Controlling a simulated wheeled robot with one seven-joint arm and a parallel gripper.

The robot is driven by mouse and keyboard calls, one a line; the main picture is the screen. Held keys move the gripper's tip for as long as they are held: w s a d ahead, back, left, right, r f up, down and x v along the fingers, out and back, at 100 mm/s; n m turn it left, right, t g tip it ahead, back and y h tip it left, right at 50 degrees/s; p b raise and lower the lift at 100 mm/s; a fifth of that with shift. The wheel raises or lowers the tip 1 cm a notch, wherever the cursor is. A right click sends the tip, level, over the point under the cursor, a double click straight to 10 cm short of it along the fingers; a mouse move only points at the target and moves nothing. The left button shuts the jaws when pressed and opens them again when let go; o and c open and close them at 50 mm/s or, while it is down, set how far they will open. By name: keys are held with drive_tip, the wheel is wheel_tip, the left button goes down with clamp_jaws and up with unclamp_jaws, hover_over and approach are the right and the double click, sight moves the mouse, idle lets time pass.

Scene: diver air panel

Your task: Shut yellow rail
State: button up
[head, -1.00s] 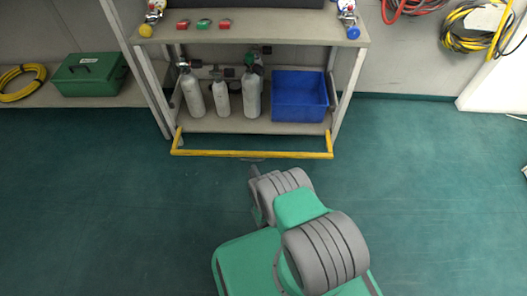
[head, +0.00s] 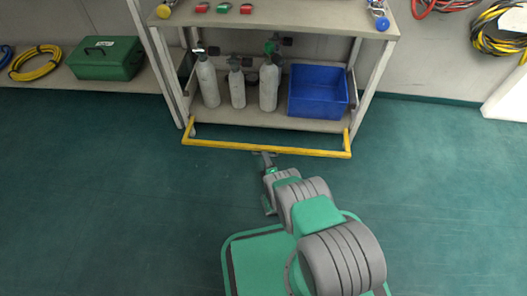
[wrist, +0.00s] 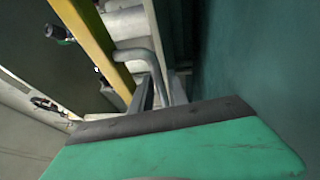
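The yellow rail (head: 268,149) is a U-shaped bar at the front foot of the rack, sticking out ahead of the lower shelf. Its side arms run back to the rack's front legs. In the head view my gripper (head: 265,158) is just in front of the rail's middle, small and dark; I cannot tell whether it touches. In the wrist view the rail (wrist: 96,48) crosses the upper left as a slanted yellow bar, with grey metal parts beside it. The fingertips are not clear, so I cannot tell whether the gripper is open or shut.
The lower shelf (head: 240,118) holds grey cylinders (head: 268,88) and a blue bin (head: 318,92). A green case (head: 105,60) and a coiled yellow hose (head: 36,64) lie on a bench at left. The green floor around the rack is clear.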

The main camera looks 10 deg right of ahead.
drive_tip(key=shift+w+f+b, duration=0.3)
drive_tip(key=shift+w+b, duration=0.2)
drive_tip(key=shift+w, duration=0.2)
drive_tip(key=shift+w+a+r, duration=0.1)
drive_tip(key=shift+w+r, duration=0.3)
clamp_jaws()
idle(0.6)
